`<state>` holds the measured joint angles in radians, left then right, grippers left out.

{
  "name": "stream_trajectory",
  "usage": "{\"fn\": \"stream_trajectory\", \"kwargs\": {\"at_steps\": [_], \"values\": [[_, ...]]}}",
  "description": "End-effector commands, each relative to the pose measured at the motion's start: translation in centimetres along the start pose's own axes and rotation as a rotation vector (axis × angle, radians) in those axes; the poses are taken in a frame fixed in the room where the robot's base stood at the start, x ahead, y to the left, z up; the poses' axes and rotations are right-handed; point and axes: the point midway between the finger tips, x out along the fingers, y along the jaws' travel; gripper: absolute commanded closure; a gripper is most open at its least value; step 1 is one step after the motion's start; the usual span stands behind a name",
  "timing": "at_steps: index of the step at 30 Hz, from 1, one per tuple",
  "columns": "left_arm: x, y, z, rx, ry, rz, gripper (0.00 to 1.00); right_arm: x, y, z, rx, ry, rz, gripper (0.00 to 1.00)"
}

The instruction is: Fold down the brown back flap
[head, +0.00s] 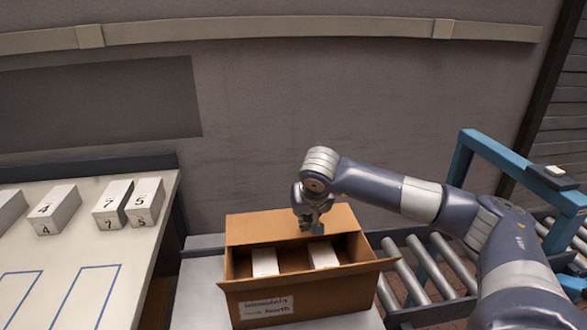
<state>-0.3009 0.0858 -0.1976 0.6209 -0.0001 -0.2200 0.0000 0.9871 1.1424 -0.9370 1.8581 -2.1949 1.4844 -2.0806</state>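The open brown cardboard box (345,308) stands in the lower middle of the head view. Its brown back flap (262,226) rises along the rear edge and is not lying over the opening. My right gripper (312,224) points down above the rear of the opening, overlapping the flap in the picture; I cannot tell whether it touches it. Its fingers are small and dark, so their opening is unclear. Two white blocks, one on the left (265,262) and one on the right (323,256), sit inside the box. My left gripper is not in view.
A white table (85,240) at left holds several numbered white blocks (112,203) and blue outlines. A roller conveyor (425,268) and a blue frame (510,160) are at right. A grey wall (270,110) stands behind.

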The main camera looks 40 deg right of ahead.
Motion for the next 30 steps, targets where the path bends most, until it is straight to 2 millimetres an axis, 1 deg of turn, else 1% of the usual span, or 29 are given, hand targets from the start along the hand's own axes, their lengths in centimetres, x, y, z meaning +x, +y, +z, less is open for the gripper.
{"fn": "stream_trajectory", "kwargs": {"at_steps": [1,3,10,25,30], "values": [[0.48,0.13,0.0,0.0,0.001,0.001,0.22,0.45,0.01,0.29,0.0,0.0,0.0,1.0],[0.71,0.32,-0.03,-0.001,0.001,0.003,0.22,0.67,0.01,0.47,0.0,0.0,0.0,1.0],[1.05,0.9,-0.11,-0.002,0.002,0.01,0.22,1.03,0.0,0.75,0.0,0.001,0.0,1.0],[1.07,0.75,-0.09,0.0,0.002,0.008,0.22,1.07,0.01,0.77,0.0,0.0,0.0,1.0],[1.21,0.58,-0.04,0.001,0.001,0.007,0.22,1.38,0.0,0.57,0.001,0.0,0.0,1.0]]}}
